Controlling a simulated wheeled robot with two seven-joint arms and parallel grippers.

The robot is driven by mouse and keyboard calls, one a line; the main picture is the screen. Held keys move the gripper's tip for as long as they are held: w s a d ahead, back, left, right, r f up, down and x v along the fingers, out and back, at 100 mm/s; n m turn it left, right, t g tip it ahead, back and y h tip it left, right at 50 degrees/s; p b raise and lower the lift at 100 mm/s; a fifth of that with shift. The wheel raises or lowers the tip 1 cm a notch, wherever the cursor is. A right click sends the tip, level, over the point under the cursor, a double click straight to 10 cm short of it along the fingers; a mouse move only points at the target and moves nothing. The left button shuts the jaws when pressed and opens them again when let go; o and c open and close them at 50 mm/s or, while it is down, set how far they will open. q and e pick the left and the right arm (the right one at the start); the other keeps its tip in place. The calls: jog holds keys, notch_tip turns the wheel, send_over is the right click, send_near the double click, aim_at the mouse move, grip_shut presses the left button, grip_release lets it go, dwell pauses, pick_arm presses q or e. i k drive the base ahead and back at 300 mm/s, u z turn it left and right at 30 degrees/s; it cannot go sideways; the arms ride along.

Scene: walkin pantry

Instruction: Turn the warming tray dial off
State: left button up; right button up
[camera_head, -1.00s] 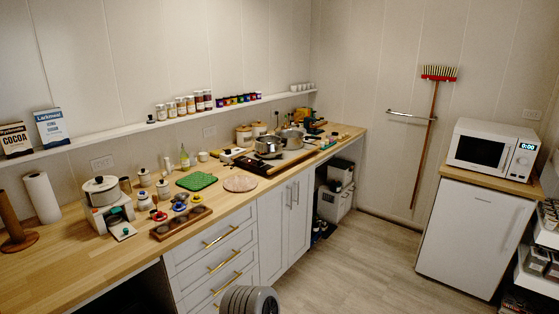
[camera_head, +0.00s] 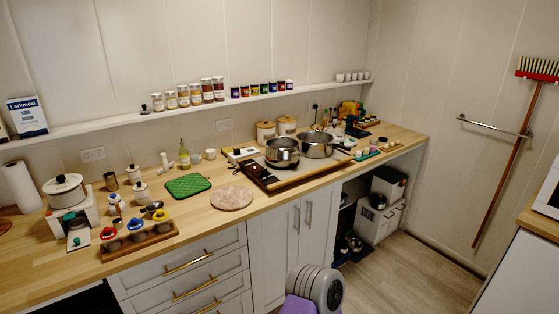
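The warming tray (camera_head: 299,173) sits on the wooden counter, right of the centre of the view, with two metal pots (camera_head: 283,153) on it. A dark control panel (camera_head: 257,174) is at its left end, with small reddish marks. The dial's setting is too small to read. Neither gripper is in view. Only a rounded grey part of my own body shows at the bottom, in front of the white cabinets and well away from the tray.
A round pinkish board (camera_head: 232,198) and a green mat (camera_head: 188,185) lie left of the tray. A small white device (camera_head: 241,154) stands behind it. White cabinets (camera_head: 277,235) run below the counter. The floor (camera_head: 420,278) to the right is clear.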

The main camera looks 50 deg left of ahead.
aim_at(264, 173)
jog(key=u, duration=0.65)
jog(key=i, duration=1.4)
jog(key=u, duration=1.2)
